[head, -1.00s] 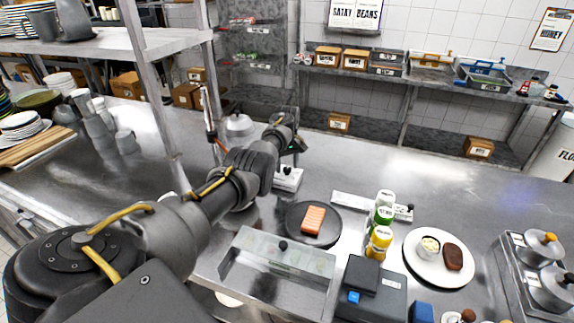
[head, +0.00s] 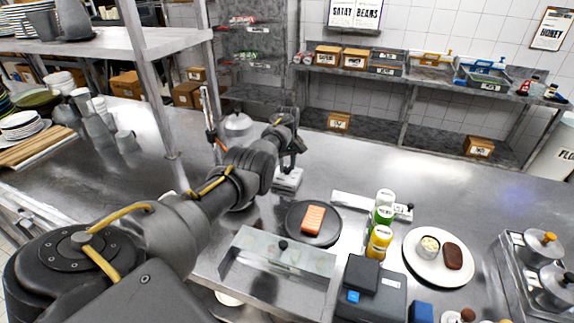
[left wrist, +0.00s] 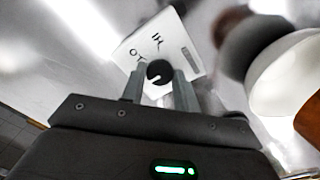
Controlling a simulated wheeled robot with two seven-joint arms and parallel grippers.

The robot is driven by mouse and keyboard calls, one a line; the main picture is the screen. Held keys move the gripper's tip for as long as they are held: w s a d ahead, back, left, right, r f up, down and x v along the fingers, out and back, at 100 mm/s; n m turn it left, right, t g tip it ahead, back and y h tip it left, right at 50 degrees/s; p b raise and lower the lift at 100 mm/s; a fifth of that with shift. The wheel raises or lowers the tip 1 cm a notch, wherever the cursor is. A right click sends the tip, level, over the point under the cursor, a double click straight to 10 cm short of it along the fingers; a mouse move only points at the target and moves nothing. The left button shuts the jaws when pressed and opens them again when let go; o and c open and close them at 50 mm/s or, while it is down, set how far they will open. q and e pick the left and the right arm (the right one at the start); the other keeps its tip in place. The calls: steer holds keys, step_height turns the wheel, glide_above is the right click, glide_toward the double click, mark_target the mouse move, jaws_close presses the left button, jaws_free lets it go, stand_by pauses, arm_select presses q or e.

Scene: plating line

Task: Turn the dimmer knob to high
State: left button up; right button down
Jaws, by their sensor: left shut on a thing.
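The dimmer is a small white box (head: 288,180) on the steel counter, just beyond the dark plate in the head view. In the left wrist view its white face (left wrist: 178,38) carries dark markings, and a round black knob (left wrist: 159,72) with a light mark sits on it. My left gripper (head: 290,164) is down over the box. In the left wrist view its two fingers (left wrist: 159,84) stand on either side of the knob, shut on it. The fingers partly hide the knob's sides. My right gripper is not in view.
A dark plate with salmon (head: 313,219) lies close in front of the dimmer. Sauce bottles (head: 380,240), a white plate (head: 413,267) and a glass-lidded steel container (head: 240,275) are nearby. A shelf post (head: 150,90) stands left. The counter behind the dimmer is mostly clear.

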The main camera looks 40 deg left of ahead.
arm_select(q)
steer(key=m, duration=0.2)
steer(key=shift+m+p, duration=0.3)
steer(key=shift+m, duration=0.1)
steer(key=m, duration=0.2)
steer(key=shift+m, duration=0.4)
steer(key=m, duration=0.3)
steer(key=shift+m, duration=0.3)
steer(key=m, duration=0.2)
steer(key=shift+m, duration=0.3)
steer(key=m+b, duration=0.1)
steer(key=m, duration=0.4)
steer(key=shift+f+b, duration=0.15)
steer(key=shift+b, duration=0.15)
steer(key=m+b, duration=0.2)
steer(key=m, duration=0.4)
steer(key=shift+m, duration=0.5)
